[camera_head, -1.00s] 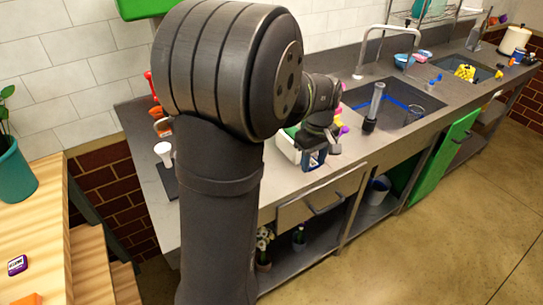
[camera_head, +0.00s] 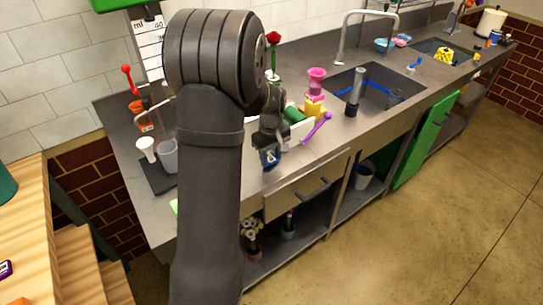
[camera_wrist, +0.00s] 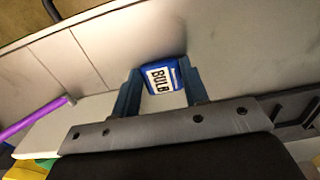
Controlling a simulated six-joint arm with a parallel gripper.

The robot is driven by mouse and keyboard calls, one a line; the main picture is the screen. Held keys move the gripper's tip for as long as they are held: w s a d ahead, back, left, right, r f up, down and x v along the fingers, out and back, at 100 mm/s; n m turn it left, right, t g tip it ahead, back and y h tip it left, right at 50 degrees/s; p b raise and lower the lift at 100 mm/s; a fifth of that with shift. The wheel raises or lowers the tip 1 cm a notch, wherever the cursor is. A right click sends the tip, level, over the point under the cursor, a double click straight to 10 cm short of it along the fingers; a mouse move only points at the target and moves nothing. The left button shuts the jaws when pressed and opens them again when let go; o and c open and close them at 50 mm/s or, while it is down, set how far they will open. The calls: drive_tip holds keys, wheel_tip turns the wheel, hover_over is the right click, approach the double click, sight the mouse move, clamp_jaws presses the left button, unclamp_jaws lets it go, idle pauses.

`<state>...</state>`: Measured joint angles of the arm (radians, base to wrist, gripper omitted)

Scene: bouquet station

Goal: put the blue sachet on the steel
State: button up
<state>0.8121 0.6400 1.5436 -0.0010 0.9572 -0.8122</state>
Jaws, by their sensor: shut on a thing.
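The blue sachet (camera_wrist: 161,77) has a white label with dark letters reading "BULB". My gripper (camera_wrist: 160,92) is shut on it, one finger on each side, in the wrist view. In the head view my gripper (camera_head: 270,160) is over the front part of the steel counter (camera_head: 318,158), above the drawer. The sachet (camera_head: 271,154) shows there as a small blue patch at the fingertips. I cannot tell whether the sachet touches the steel or hangs just above it.
A purple tool (camera_head: 316,129) lies just right of my gripper, near a white tray with a green item. A pink and yellow stack (camera_head: 315,92) stands behind. The sink (camera_head: 372,91) is further right. Bare steel lies around the gripper at the front edge.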

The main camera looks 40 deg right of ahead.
drive_tip(key=shift+f, duration=0.15)
drive_tip(key=o, duration=0.9)
wheel_tip(320, 180, up, 12)
drive_tip(key=shift+r, duration=0.2)
hover_over(272, 160)
drive_tip(key=shift+a+f, duration=0.1)
drive_tip(key=shift+f, duration=4)
